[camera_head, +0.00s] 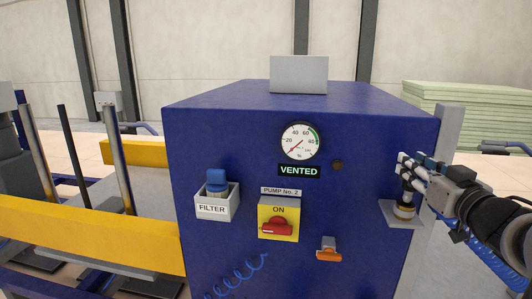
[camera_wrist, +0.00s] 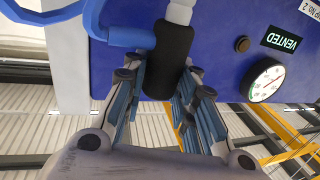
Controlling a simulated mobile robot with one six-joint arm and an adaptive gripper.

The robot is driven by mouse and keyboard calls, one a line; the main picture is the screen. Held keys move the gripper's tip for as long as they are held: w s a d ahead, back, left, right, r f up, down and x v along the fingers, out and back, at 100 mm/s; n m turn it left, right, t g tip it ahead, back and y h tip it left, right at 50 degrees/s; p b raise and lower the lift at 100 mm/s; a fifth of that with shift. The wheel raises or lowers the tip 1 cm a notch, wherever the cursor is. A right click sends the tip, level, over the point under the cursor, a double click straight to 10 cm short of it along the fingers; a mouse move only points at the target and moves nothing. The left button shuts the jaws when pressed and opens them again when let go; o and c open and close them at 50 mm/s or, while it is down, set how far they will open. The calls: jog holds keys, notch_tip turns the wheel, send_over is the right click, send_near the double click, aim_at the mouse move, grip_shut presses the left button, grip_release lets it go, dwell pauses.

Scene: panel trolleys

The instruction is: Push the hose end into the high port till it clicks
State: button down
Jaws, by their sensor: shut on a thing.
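The hose end is a black grip (camera_wrist: 168,62) with a pale nozzle and a blue hose joined at its side, seen in the wrist view. My gripper (camera_wrist: 161,84) is shut around the black grip. In the head view my gripper (camera_head: 404,168) is at the right of the blue cabinet, just above a holder (camera_head: 404,211) on a grey bracket. The nozzle points down at the holder; I cannot tell whether it sits inside. A dark round port (camera_head: 337,165) is on the cabinet front, right of the gauge; it also shows in the wrist view (camera_wrist: 241,44).
The blue cabinet (camera_head: 230,125) carries a gauge (camera_head: 300,141), a VENTED sign (camera_head: 299,170), a filter box (camera_head: 213,208), a red switch (camera_head: 277,226) and an orange lever (camera_head: 328,254). A grey post (camera_head: 448,130) stands behind the gripper. A yellow beam (camera_head: 90,235) lies left.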

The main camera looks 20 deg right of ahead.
aim_at(411, 191)
jog(key=shift+f+b, duration=1.2)
jog(key=shift+f, duration=0.6)
jog(key=c, duration=1.2)
grip_release()
jog(key=shift+s, duration=0.1)
jog(key=shift+p+v, duration=1)
jog(key=shift+v, duration=2.95)
